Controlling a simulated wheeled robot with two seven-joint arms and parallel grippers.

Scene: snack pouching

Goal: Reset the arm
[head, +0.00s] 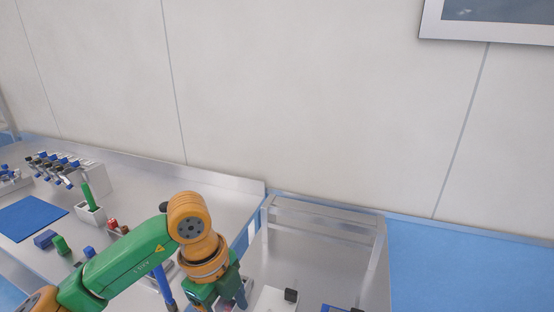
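My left arm, green and orange, comes in from the lower left and bends down at its orange wrist. My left gripper (222,300) points downward at the bottom edge of the head view, above the near part of the metal table. Its fingertips are hidden or cut off, so I cannot tell whether it is open or holds anything. My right gripper and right arm are not in view.
A steel table (150,185) on the left holds a blue mat (32,218), a rack of blue-capped items (75,172), a green stick in a white holder (90,214) and small blocks. A metal frame (325,215) stands right of the gripper. Blue floor (470,265) lies clear at right.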

